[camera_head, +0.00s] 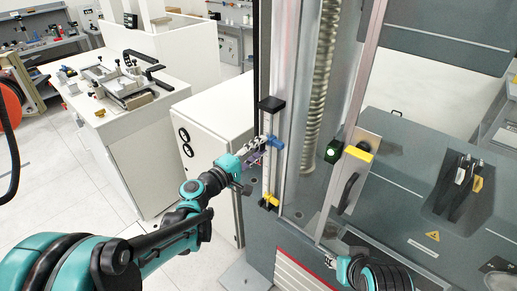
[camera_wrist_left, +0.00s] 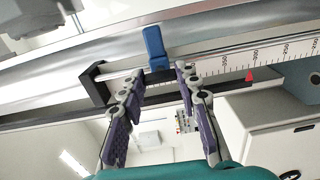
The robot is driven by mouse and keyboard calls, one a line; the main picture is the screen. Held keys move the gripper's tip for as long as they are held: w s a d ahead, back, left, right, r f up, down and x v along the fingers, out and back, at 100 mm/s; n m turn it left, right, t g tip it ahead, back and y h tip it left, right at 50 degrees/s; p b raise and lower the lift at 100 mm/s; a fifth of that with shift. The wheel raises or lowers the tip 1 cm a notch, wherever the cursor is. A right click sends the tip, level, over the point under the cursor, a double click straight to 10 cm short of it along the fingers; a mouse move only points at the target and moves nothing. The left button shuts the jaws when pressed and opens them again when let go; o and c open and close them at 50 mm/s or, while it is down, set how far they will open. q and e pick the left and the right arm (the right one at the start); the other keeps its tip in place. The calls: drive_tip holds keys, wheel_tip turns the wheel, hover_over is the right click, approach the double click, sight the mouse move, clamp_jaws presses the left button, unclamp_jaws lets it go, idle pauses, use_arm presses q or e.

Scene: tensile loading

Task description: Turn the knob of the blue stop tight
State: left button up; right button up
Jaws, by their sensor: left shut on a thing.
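The blue stop (camera_head: 274,142) sits on the upright scale rail (camera_head: 267,175), below the rail's black top cap. In the left wrist view the blue stop (camera_wrist_left: 154,45) is just beyond my fingertips. My left gripper (camera_head: 254,148) reaches it from the left. In the left wrist view the fingers of my left gripper (camera_wrist_left: 158,82) stand on either side of a dark part under the blue stop, which I take for its knob; they are shut on it. The knob's outline is mostly hidden. My right arm (camera_head: 375,275) shows at the bottom edge; its fingers are not clear.
A yellow stop (camera_head: 270,201) sits lower on the same rail. The machine's clear guard and coiled spring (camera_head: 322,80) stand right of the rail. A white cabinet (camera_head: 215,125) stands behind my left gripper. A red pointer (camera_wrist_left: 250,76) lies along the scale.

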idle(0.3)
use_arm(q)
drive_tip(key=o, duration=1.2)
drive_tip(key=shift+c, duration=0.2)
drive_tip(key=v, duration=1.2)
